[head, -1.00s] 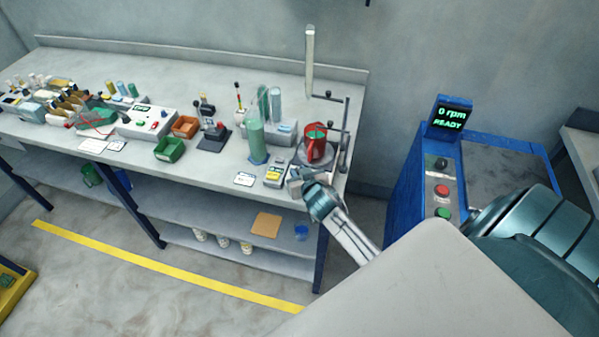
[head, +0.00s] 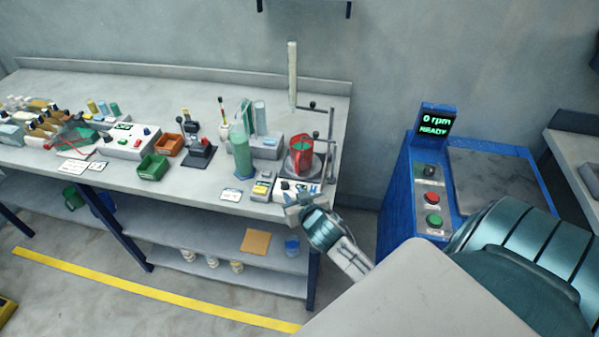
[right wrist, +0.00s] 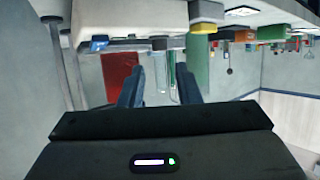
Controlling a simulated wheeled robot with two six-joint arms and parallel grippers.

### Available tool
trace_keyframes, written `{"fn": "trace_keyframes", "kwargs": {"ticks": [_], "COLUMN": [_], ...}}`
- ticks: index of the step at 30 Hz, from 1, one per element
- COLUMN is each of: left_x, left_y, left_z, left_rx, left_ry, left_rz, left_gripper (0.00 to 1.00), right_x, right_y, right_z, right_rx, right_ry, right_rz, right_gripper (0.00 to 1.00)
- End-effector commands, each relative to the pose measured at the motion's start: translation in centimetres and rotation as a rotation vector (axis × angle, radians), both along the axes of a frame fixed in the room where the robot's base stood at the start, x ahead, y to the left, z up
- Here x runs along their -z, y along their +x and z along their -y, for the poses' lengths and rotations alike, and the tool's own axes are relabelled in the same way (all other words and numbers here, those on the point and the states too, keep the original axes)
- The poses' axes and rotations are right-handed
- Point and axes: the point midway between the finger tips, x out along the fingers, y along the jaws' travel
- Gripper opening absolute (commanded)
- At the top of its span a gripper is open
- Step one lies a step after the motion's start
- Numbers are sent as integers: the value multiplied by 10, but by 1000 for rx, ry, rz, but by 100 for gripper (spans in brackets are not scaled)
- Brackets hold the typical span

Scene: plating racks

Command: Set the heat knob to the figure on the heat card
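The white hotplate (head: 301,192) stands at the bench's right front corner with a red vessel (head: 301,152) on it. Its front shows a dark knob (head: 285,186) and a small blue-marked panel. In the right wrist view, which is upside down, the knob seems to be the dark block (right wrist: 158,44) at the hotplate's edge. A small white card (head: 231,195), its figure too small to read, lies left of the hotplate. My right gripper (head: 297,202) is just in front of the hotplate, fingers (right wrist: 160,80) apart and nothing between them. My left gripper is out of view.
A yellow-topped block (head: 262,189) sits between card and hotplate. A stand (head: 328,150) with an upright rod is at the hotplate's right. A green cylinder (head: 241,160) stands behind the card. A blue machine (head: 398,190) is to the right, across a gap.

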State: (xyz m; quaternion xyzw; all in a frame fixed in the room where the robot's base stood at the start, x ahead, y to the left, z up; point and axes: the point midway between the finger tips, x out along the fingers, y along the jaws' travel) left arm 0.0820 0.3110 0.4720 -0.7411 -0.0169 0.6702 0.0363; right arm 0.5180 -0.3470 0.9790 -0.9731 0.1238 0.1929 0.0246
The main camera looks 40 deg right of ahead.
Motion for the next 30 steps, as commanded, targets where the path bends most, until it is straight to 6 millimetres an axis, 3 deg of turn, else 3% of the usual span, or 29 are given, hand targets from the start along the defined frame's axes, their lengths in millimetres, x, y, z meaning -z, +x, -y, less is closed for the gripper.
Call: {"fn": "trace_keyframes", "kwargs": {"ticks": [3, 9, 26, 30], "left_x": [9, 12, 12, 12], "left_y": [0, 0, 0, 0], "left_z": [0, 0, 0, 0], "left_rx": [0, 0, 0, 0], "left_ry": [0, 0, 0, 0], "left_rz": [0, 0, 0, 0], "left_gripper": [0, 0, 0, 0], "right_x": [-5, -12, -14, -8], "right_y": [-16, -30, -31, -43], "right_z": [-4, -8, -8, -10], "right_rx": [-1, 0, 0, 6], "right_ry": [0, 0, 0, -2], "right_rz": [1, 0, 0, -53], "right_gripper": [30, 30, 30, 30]}}
